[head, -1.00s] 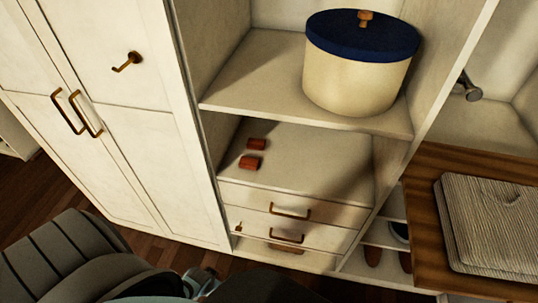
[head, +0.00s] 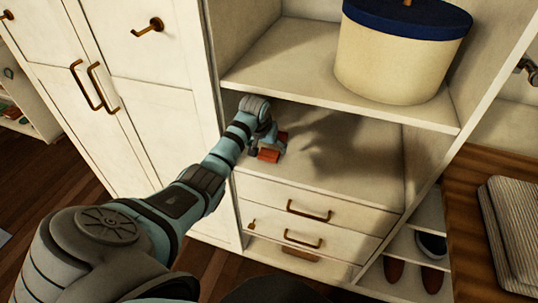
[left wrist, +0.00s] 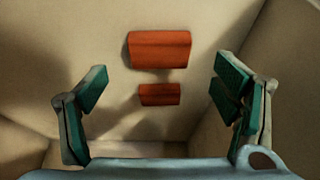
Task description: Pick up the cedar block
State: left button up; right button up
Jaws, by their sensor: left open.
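Two reddish cedar blocks lie in the low open compartment above the drawers. In the head view one block (head: 268,155) is nearer the compartment's front, and the other (head: 283,136) is partly hidden behind my gripper. My left gripper (head: 266,141) is inside the compartment, close to both blocks. In the left wrist view a larger-looking block (left wrist: 160,49) lies above a smaller-looking one (left wrist: 160,94). The open fingers (left wrist: 162,86) stand to either side with nothing gripped. Whether they touch a block cannot be told. My right gripper is not in view.
A shelf (head: 300,75) overhangs the compartment and carries a cream round box with a blue lid (head: 400,55). Closed drawers (head: 315,208) lie below. A cabinet wall (head: 180,60) bounds the left side. The compartment floor to the right (head: 360,165) is clear.

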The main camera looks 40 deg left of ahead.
aim_at(269, 153)
pick_arm(q)
jog(key=b+x, duration=0.1)
jog(key=x, duration=0.2)
jog(key=shift+f, duration=0.35)
jog(key=shift+w+f, duration=0.25)
jog(key=shift+f, duration=0.05)
jog(key=shift+s+r, duration=0.15)
jog(key=c, duration=1)
jog(key=shift+r, duration=0.1)
